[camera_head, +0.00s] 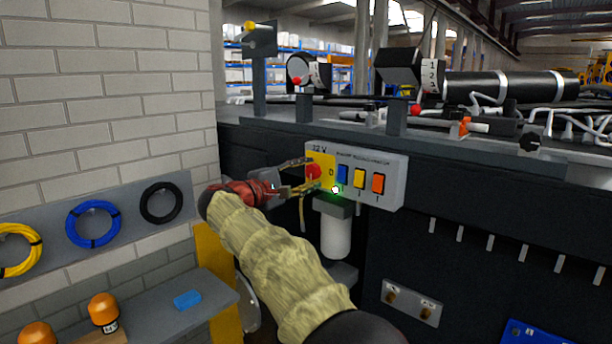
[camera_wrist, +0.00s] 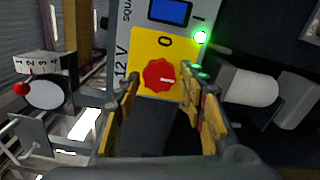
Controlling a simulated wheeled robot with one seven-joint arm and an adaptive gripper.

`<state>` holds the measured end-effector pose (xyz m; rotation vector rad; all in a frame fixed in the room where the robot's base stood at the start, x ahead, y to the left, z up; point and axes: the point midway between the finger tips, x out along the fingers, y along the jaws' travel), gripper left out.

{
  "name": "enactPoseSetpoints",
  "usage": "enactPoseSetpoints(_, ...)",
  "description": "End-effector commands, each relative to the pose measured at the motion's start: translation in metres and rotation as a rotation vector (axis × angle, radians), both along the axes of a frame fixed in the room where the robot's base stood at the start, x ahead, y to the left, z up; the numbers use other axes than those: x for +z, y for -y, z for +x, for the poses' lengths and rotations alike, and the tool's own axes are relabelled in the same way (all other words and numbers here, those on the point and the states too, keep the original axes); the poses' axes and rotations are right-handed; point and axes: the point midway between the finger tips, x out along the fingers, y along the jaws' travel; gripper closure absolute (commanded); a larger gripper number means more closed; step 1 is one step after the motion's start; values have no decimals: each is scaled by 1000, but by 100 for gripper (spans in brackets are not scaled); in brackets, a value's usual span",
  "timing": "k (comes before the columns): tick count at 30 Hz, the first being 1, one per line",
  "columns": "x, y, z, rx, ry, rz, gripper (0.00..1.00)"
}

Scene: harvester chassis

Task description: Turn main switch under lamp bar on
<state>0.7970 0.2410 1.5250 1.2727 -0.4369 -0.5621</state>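The main switch is a red rotary knob (camera_head: 313,171) on a yellow plate marked 12 V, at the left end of a grey switch panel (camera_head: 397,166). In the wrist view the red knob (camera_wrist: 158,77) shows a white mark pointing right. A 0 is printed above it on the yellow plate (camera_wrist: 147,45). My gripper (camera_head: 309,176) is at the knob. In the wrist view my gripper (camera_wrist: 161,83) is open, one finger on each side of the knob, with small gaps visible. Whether the fingers reach past its face I cannot tell.
A green lamp (camera_head: 335,189) glows close beside the knob. Blue (camera_head: 343,174), yellow (camera_head: 359,178) and orange (camera_head: 378,183) rockers sit to the right. A white cylinder (camera_head: 336,232) hangs below the panel. A brick wall (camera_head: 110,80) stands at left.

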Motion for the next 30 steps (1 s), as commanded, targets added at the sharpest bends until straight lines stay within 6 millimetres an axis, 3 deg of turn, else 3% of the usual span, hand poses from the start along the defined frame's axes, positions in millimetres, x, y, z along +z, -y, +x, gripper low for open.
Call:
enactPoseSetpoints(4, 0, 0, 0, 0, 0, 0, 49)
enactPoseSetpoints(17, 1, -7, -7, 2, 0, 0, 48)
enactPoseSetpoints(30, 0, -57, -72, 3, 0, -1, 48)
